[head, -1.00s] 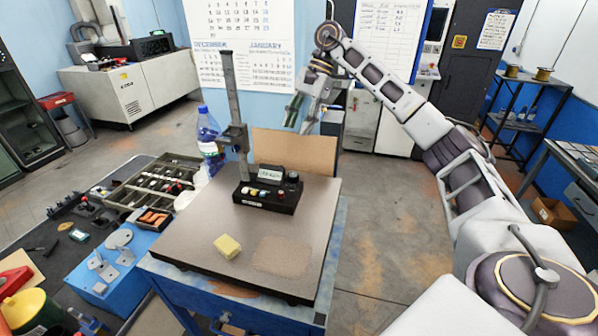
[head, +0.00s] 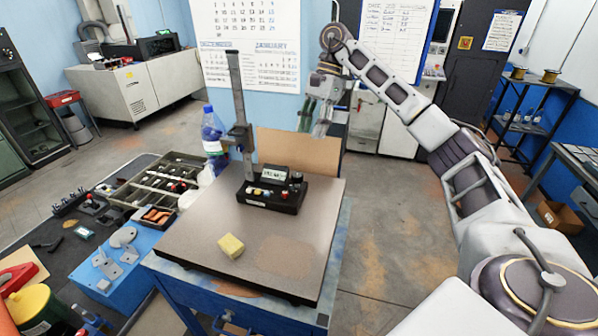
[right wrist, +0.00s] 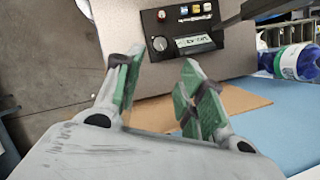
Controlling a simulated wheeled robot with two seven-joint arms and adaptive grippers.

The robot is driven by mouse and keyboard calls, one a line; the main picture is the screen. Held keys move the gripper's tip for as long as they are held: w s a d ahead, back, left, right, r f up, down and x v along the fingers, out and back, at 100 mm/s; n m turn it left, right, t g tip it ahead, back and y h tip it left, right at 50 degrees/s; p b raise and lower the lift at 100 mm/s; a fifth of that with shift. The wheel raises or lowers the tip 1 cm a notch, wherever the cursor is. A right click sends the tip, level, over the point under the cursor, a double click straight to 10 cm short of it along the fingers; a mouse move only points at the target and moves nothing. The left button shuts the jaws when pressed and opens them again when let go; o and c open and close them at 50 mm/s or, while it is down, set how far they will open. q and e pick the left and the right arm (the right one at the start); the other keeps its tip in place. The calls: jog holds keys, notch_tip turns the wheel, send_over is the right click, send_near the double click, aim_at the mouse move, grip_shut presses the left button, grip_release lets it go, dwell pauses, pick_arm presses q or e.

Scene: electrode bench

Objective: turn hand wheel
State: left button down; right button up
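A height gauge with a black base (head: 272,193) and an upright column (head: 238,95) stands on the granite plate (head: 200,243). A round knob (head: 296,177) sits at the right end of its base, and it shows silvery in the right wrist view (right wrist: 160,43); I cannot tell for sure that it is the hand wheel. My right gripper (head: 313,125) is behind and above the plate's back right corner, apart from the gauge. In the right wrist view its green-padded fingers (right wrist: 158,80) are spread with nothing between them. My left gripper is not in view.
A yellow block (head: 230,246) lies on the plate's front part. A brown board (head: 297,150) stands behind the plate. A blue-capped bottle (head: 212,135) stands at the back left. A parts tray (head: 155,185) lies to the left. The plate's front right is clear.

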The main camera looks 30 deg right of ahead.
jog(key=shift+x, duration=1.4)
jog(key=b, duration=0.2)
send_over(298, 175)
jog(key=d, duration=0.3)
jog(key=shift+f, duration=2.4)
jog(key=shift+w+a+f, duration=0.15)
jog(key=shift+a+f, duration=0.2)
jog(key=shift+f, duration=0.3)
jog(key=shift+w+a+f, duration=0.1)
jog(key=shift+a+f, duration=0.25)
jog(key=shift+f, duration=0.3)
jog(key=shift+x, duration=1.4)
jog(key=c, duration=0.8)
jog(key=shift+o, duration=0.2)
jog(key=shift+m, duration=0.3)
